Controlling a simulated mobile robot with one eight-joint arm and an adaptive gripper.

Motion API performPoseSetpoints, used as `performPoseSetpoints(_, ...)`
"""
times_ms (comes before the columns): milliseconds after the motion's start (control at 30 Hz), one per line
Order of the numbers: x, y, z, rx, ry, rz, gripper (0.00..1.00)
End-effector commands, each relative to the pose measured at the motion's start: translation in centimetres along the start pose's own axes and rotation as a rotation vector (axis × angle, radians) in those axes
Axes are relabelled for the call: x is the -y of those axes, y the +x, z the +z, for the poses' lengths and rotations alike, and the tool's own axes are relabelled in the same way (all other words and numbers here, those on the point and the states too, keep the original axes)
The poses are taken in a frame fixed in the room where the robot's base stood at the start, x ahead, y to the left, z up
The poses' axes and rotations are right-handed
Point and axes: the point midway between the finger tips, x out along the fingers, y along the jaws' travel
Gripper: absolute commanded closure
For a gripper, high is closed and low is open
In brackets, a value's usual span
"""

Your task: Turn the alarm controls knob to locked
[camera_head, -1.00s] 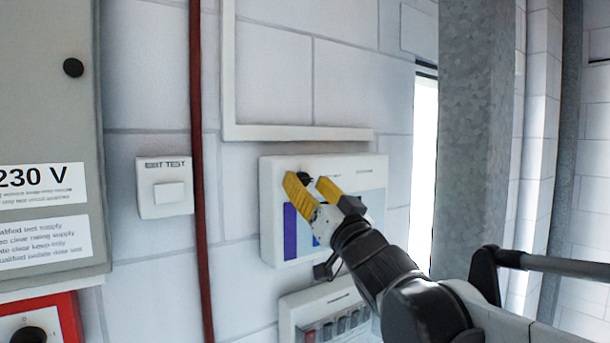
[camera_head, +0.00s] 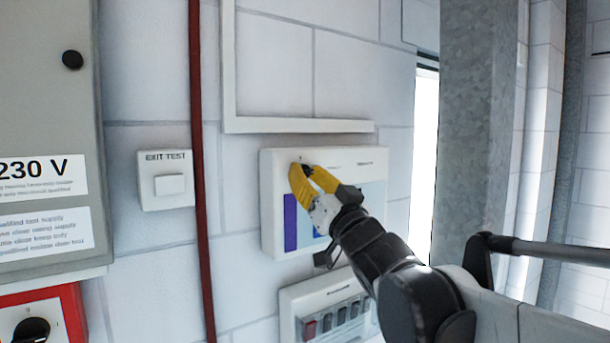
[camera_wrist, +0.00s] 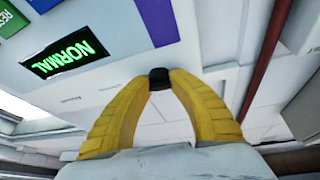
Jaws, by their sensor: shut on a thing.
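A white wall panel (camera_head: 365,165) hangs on the block wall and carries a small black knob (camera_wrist: 160,78) near its upper left. My gripper (camera_head: 302,169) has yellow fingers and is shut on the knob. In the wrist view my gripper (camera_wrist: 161,80) has its fingertips on both sides of the knob. The panel's green-lit display (camera_wrist: 65,55) reads NORMAL. In the head view my fingers hide most of the knob, and my gripper hides part of the panel face. The knob's pointer and position marks cannot be made out.
A white exit test switch (camera_head: 169,184) and a red vertical pipe (camera_head: 202,220) are left of the panel. A box with several switches (camera_head: 330,312) is below it. A grey 230 V cabinet (camera_head: 50,120) is at far left. A metal column (camera_head: 475,130) stands at right.

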Motion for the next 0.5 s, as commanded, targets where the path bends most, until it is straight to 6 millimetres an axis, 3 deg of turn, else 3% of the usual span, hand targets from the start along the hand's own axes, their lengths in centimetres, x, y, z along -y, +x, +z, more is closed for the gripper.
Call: performPoseSetpoints(500,-0.28,-0.05,0.16,-0.028,-0.342,-0.146,1.00)
